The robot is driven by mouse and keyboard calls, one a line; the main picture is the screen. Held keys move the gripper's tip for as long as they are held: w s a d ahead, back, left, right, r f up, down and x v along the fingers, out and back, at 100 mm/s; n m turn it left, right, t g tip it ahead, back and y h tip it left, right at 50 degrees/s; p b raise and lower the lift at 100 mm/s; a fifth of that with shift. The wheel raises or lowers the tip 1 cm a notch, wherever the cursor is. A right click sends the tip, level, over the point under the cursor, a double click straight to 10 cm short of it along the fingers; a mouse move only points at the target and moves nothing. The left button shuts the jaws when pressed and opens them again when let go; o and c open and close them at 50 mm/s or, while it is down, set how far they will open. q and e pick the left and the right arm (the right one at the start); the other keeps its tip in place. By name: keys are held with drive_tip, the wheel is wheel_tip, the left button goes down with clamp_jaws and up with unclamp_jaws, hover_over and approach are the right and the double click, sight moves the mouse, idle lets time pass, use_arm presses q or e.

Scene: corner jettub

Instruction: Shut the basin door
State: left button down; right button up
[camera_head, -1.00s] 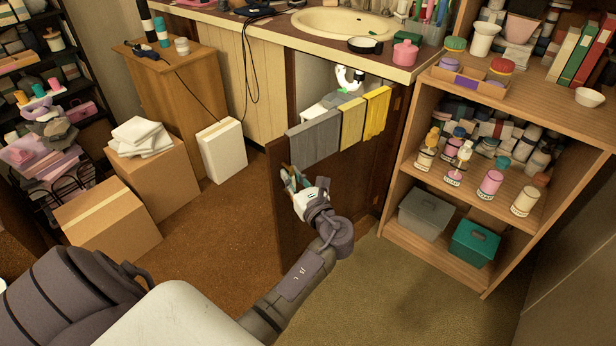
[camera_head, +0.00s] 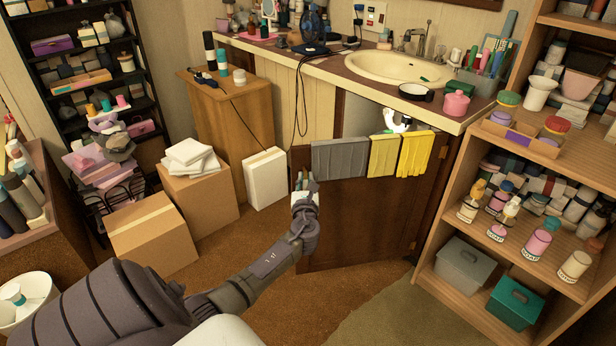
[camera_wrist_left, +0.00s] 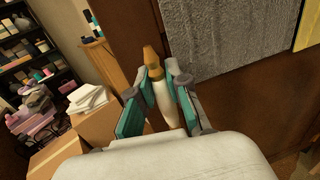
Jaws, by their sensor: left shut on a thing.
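The dark brown basin door (camera_head: 365,210) stands ajar below the basin counter, its hinge side to the right. My left gripper (camera_head: 305,182) is at the door's free left edge, near the top. In the left wrist view, my left gripper (camera_wrist_left: 165,92) is closed around a narrow pale piece with a tan tip (camera_wrist_left: 152,60), beside the door panel (camera_wrist_left: 210,110). The piece appears to be the door's handle, though its attachment is hidden. My right gripper is not in view.
The basin (camera_head: 400,66) is set in the counter above. An open wooden shelf (camera_head: 455,205) stands close right of the door. A white box (camera_head: 266,178) and cardboard boxes (camera_head: 152,235) stand on the floor to the left. Brown carpet in front is mostly clear.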

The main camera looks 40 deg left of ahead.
use_arm(q)
drive_tip(key=c, duration=1.1)
unclamp_jaws()
drive_tip(key=shift+d, duration=0.1)
drive_tip(key=v, duration=1.2)
